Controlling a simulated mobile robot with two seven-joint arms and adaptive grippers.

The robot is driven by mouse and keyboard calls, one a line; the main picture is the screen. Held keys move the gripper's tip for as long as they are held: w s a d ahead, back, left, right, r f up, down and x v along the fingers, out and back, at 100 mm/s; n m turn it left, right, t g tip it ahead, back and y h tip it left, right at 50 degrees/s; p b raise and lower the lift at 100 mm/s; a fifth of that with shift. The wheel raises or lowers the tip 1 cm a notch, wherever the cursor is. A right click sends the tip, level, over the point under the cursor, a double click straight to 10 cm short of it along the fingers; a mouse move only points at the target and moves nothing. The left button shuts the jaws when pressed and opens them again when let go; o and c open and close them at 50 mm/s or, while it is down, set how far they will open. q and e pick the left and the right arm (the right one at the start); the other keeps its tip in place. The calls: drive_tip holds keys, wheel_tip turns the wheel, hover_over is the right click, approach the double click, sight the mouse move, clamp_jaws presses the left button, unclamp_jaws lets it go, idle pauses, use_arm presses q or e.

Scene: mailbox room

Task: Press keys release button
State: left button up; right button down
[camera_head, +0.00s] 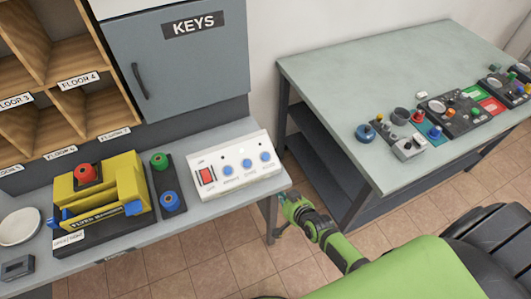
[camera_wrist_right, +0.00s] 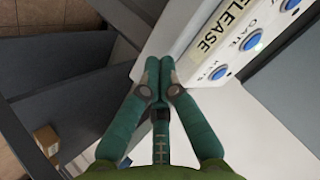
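The release panel (camera_head: 214,188) is a sloped white box on the desk, with a red switch at its left and three blue buttons. In the right wrist view, the blue keys button (camera_wrist_right: 218,72) is the one nearest my gripper. It appears to be the rightmost button (camera_head: 265,157) in the head view. My right gripper (camera_head: 284,197) is beside the panel's right end, near the desk corner, apart from the button. In the wrist view its green fingers (camera_wrist_right: 160,62) are together and empty. My left gripper is out of view.
A yellow machine (camera_head: 130,176) and a dark stand with green and blue knobs (camera_head: 168,184) are left of the panel. A grey KEYS cabinet (camera_head: 185,75) rises behind it. A table (camera_head: 330,75) with control boxes stands at the right, across a floor gap.

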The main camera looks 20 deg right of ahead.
sight(265, 157)
drive_tip(key=w+r+m+t+p, duration=0.1)
drive_tip(key=w+r, duration=0.3)
drive_tip(key=r, duration=0.4)
drive_tip(key=w+r+m+t, duration=0.1)
drive_tip(key=w+r+t, duration=0.1)
drive_tip(key=r, duration=0.6)
drive_tip(key=shift+w+d+t+p, duration=0.25)
drive_tip(key=shift+w+t+p, duration=0.1)
drive_tip(key=shift+w, duration=0.55)
drive_tip(key=shift+f, duration=0.1)
drive_tip(key=w+f+b, duration=0.1)
drive_tip(key=f+b, duration=0.1)
drive_tip(key=w+f+b, duration=0.1)
drive_tip(key=f+b, duration=0.1)
drive_tip(key=b, duration=0.1)
drive_tip(key=w+f+b, duration=0.1)
drive_tip(key=f+b, duration=0.1)
drive_tip(key=shift+f, duration=0.15)
drive_tip(key=shift+w+a+f+b, duration=0.1)
drive_tip(key=shift+w+f+b, duration=0.4)
drive_tip(key=shift+f+b, duration=0.45)
drive_tip(key=shift+w+f+b, duration=0.2)
drive_tip(key=shift+b, duration=0.25)
